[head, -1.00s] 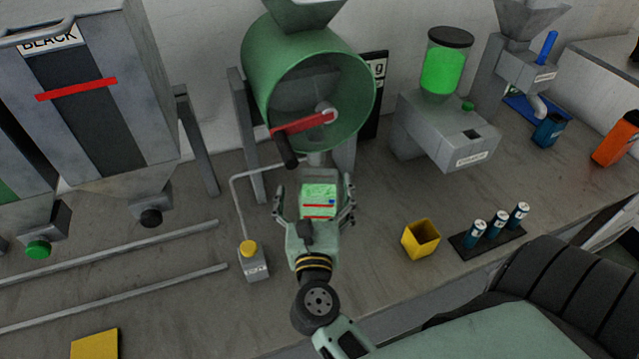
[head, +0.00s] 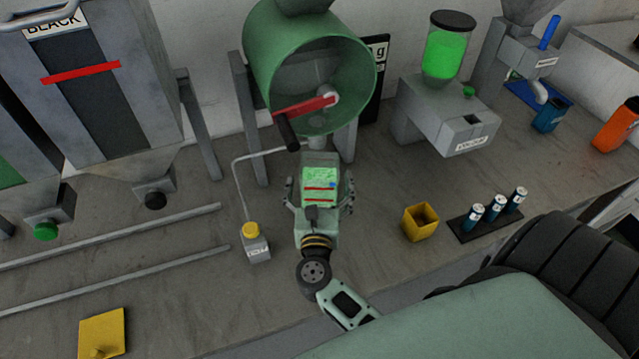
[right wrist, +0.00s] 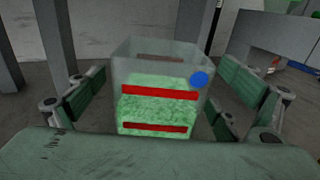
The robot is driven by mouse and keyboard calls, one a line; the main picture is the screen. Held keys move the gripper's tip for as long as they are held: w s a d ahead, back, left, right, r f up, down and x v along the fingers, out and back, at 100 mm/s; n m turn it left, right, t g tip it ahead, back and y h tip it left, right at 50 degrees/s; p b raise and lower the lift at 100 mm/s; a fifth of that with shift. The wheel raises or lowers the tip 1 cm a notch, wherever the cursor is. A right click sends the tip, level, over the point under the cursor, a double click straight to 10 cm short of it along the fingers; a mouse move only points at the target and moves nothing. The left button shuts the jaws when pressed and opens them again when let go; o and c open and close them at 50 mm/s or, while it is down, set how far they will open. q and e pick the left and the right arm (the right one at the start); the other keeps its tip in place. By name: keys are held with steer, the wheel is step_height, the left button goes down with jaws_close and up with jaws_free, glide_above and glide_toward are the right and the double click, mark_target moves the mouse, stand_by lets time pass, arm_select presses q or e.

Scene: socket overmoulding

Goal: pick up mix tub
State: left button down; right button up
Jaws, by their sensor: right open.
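The mix tub (head: 320,172) is a clear, squarish tub of green granules with red stripes and a blue dot. It stands upright on the bench below the green drum mixer. In the right wrist view the mix tub (right wrist: 160,108) is straight ahead of the palm, between the fingers. My right gripper (head: 320,190) is open, with a finger on each side of the tub. In the right wrist view a gap shows between the left finger and the tub; contact on the right is hard to tell. My left gripper is not in view.
The green drum mixer (head: 262,68) with a red crank stands just behind the tub. A yellow-button box (head: 256,248) is to the left. A yellow open cup (head: 420,222) and a black rack (head: 487,228) of small cylinders are to the right.

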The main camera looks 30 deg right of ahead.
mark_target(319, 172)
steer(key=x, duration=0.2)
steer(key=shift+w+d, duration=0.15)
steer(key=shift+w, duration=0.1)
steer(key=shift+w+d, duration=0.1)
steer(key=c, duration=1.6)
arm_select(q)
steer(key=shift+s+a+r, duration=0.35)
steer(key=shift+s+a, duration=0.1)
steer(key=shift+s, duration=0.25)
arm_select(e)
steer(key=shift+c, duration=0.3)
arm_select(q)
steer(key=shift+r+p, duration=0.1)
steer(key=shift+p, duration=0.2)
arm_select(e)
steer(key=shift+r, duration=0.15)
